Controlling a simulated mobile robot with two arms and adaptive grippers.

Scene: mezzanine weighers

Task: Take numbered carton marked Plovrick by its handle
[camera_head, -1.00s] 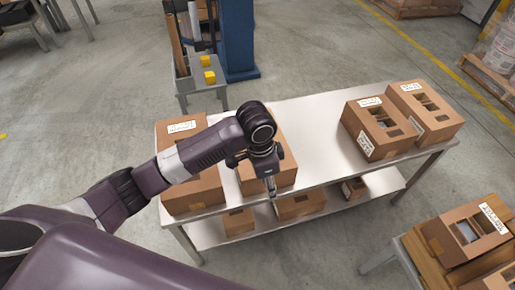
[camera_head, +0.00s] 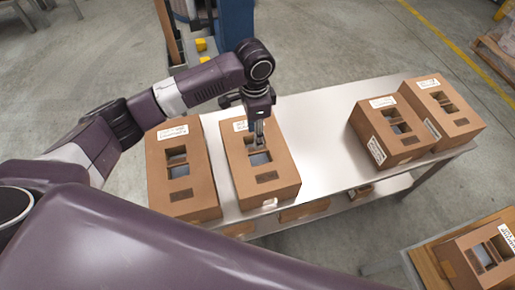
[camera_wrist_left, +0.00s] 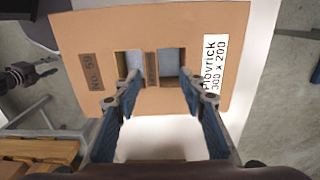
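The carton marked Plovrick (camera_wrist_left: 215,25) fills most of the left wrist view. It is brown, with a white label (camera_wrist_left: 213,62), a dark "No. 59" plate (camera_wrist_left: 91,72) and two openings parted by a handle strip (camera_wrist_left: 152,68). In the head view this carton (camera_head: 283,182) stands on the steel table, second from the left. My left gripper (camera_head: 259,140) points down over its openings. In the left wrist view its fingers (camera_wrist_left: 158,92) are apart, one on each side of the strip, and empty. A dark gripper-like part (camera_wrist_left: 30,75) at the left edge may be my right one.
Another carton (camera_head: 180,158) stands close to the left on the steel table (camera_head: 317,130). Two cartons (camera_head: 390,130) stand at its right end, with bare tabletop between. More cartons are on the lower shelf. A wooden-topped stand with a carton (camera_head: 485,258) is at lower right.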

